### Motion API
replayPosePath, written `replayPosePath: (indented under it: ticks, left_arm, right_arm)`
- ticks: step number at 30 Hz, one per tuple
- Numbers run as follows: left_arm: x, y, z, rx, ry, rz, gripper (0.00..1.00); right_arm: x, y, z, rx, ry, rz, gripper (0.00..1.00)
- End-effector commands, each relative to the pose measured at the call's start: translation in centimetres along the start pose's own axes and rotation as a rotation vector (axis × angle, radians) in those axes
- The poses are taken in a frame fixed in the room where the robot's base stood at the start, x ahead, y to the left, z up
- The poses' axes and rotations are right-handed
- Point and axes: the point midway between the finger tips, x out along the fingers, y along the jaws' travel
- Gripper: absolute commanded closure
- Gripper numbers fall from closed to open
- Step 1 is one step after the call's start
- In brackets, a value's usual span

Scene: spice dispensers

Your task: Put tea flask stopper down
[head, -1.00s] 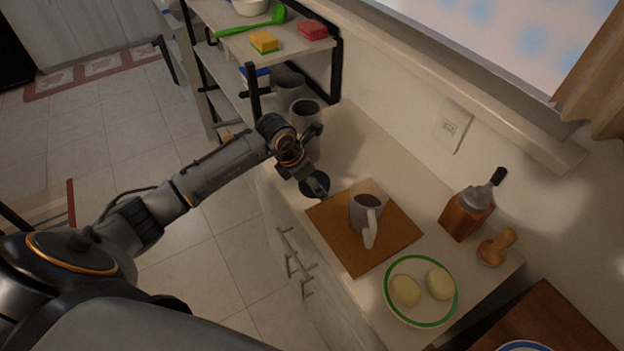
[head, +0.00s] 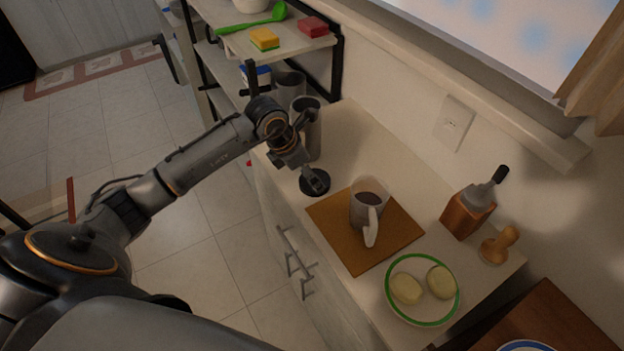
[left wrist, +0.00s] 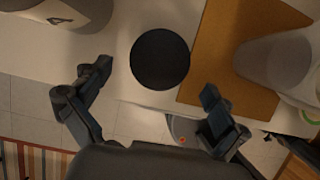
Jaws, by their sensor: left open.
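The tea flask stopper, a flat black disc (head: 314,184), lies on the pale counter beside the left edge of the brown board. It also shows in the left wrist view (left wrist: 160,59) as a dark round disc. My left gripper (left wrist: 150,98) is open, with its fingers spread on either side and the stopper lying ahead between them, apart from both. In the head view my left gripper (head: 314,178) is close over the stopper and hides part of it. A grey flask (head: 312,135) stands behind the gripper. My right gripper is not in view.
A mug (head: 366,205) stands on the brown board (head: 340,237). A green-rimmed plate (head: 422,318) with two pale round items is in front. A wooden container (head: 467,214) and a tamper (head: 498,246) stand at right. A shelf (head: 290,46) is at the back.

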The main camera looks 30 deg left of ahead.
Motion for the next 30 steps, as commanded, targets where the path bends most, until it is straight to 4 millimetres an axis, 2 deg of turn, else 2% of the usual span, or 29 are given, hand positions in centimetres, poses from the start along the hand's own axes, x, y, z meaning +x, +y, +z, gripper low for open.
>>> replayPosePath:
  ticks: [6, 12, 17, 30]
  left_arm:
    - [-4.7, 0.1, -0.1, 0.002, -0.002, 0.005, 0.02]
    - [-7.3, 0.1, 0.0, 0.000, -0.001, 0.003, 0.02]
    - [-7.9, 0.0, -0.1, 0.000, 0.001, 0.000, 0.02]
    - [-7.9, 0.0, 0.0, 0.000, 0.001, 0.000, 0.02]
  right_arm:
    - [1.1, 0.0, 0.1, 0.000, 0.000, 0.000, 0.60]
    - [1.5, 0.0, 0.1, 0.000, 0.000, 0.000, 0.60]
    - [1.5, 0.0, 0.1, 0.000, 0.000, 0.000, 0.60]
    - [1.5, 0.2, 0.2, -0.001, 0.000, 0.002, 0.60]
